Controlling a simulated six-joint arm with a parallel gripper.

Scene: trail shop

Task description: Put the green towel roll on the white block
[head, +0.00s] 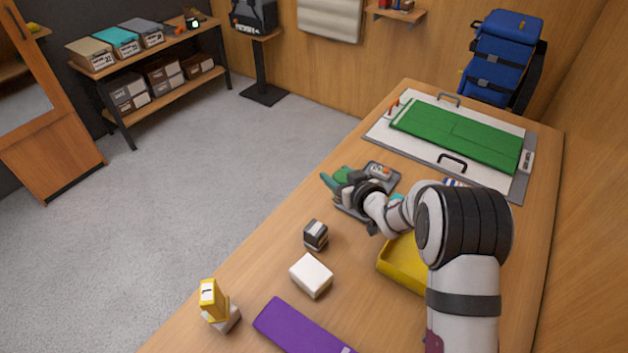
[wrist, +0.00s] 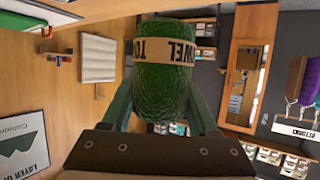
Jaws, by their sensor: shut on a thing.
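The green towel roll (wrist: 163,85), with a tan paper band, is between the two fingers of my gripper (wrist: 162,100) in the wrist view. In the head view my gripper (head: 334,181) is near the table's left edge, with a bit of the green roll (head: 343,173) showing; the wrist hides the rest. The gripper is shut on the roll. The white block (head: 311,276) sits on the table nearer the camera than the gripper, with nothing on its top.
A small dark box with a pale band (head: 316,235) stands between gripper and white block. A yellow item (head: 212,299) stands on a pale block at the near left. A purple folded cloth (head: 300,328), a yellow tray (head: 403,267) and a grey tray (head: 393,181) are also on the table.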

